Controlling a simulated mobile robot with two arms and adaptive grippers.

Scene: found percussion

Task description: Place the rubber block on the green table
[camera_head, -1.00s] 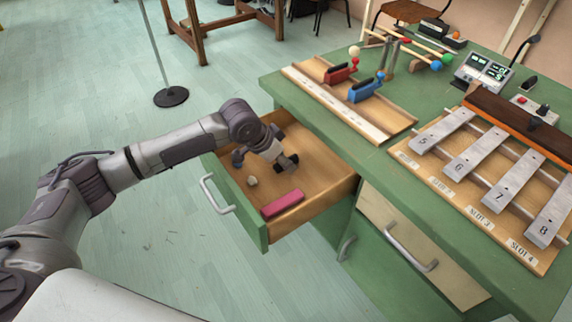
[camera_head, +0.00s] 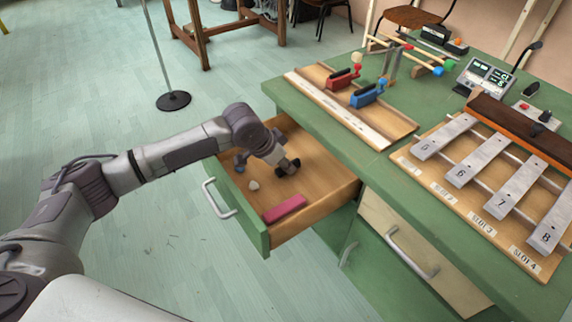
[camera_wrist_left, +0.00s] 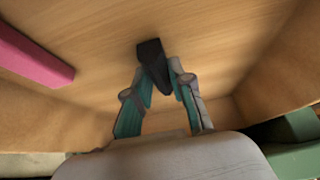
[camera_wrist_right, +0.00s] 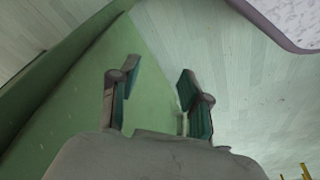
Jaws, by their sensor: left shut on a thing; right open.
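The rubber block appears to be the small black block (camera_wrist_left: 153,66) between the fingertips of my left gripper (camera_wrist_left: 160,75) in the left wrist view. That gripper is shut on it, low inside the open drawer (camera_head: 325,195). In the head view the black block (camera_head: 289,166) shows only as a small dark patch at the fingertips; whether it touches the drawer floor I cannot tell. The green table (camera_head: 425,100) stands above and right of the drawer. My right gripper (camera_wrist_right: 158,80) is open and empty beside a green panel; it is not in the head view.
A pink bar (camera_head: 285,209) and a small pale lump (camera_head: 253,185) lie in the drawer. The tabletop holds a wooden rail with red (camera_head: 342,79) and blue (camera_head: 368,95) pieces, numbered metal bars (camera_head: 482,165) and a meter (camera_head: 484,75). A green strip between the boards is bare.

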